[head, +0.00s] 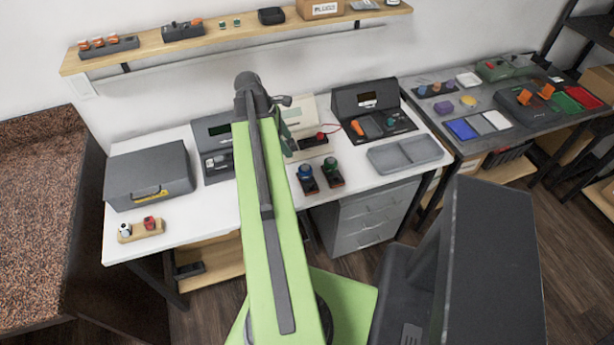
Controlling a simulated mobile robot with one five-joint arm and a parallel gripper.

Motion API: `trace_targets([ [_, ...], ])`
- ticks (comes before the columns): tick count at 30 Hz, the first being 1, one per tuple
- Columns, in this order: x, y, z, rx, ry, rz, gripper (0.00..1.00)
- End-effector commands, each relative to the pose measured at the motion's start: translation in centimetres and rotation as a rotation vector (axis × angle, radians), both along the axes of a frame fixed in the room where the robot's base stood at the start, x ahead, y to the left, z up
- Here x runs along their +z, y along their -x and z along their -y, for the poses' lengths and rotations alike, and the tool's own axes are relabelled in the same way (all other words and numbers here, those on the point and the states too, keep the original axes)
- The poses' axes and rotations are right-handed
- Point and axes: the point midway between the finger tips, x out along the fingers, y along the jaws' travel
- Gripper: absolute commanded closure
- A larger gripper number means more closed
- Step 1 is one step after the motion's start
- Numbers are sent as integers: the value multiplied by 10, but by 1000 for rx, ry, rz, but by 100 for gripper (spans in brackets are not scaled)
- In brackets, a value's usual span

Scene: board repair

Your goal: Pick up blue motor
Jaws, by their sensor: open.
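A small blue part, which looks like the blue motor (305,170), sits on a dark stand on the white workbench (221,214), just right of my green arm. A similar green-topped part (331,164) stands on another dark stand to its right. My gripper (289,146) is at the end of my arm, above the bench and up and left of the blue part. It is small and partly hidden by my arm. It is open, with nothing seen in it, and apart from the blue part.
A grey case (150,175) stands at the bench's left, with a wooden block (141,231) holding small parts before it. A shelf (235,38) runs above.

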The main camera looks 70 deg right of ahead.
Motion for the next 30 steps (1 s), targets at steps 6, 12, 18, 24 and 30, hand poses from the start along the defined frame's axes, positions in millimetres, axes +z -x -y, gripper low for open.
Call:
trace_targets([
  [6, -52, 14, 6, -2, 1, 0, 29],
  [12, -92, 29, 13, -1, 0, 1, 29],
  [18, -107, 37, 17, 0, 0, 1, 29],
  [24, -114, 39, 19, 1, 0, 1, 29],
  [30, -148, 50, 25, -1, 1, 1, 29],
])
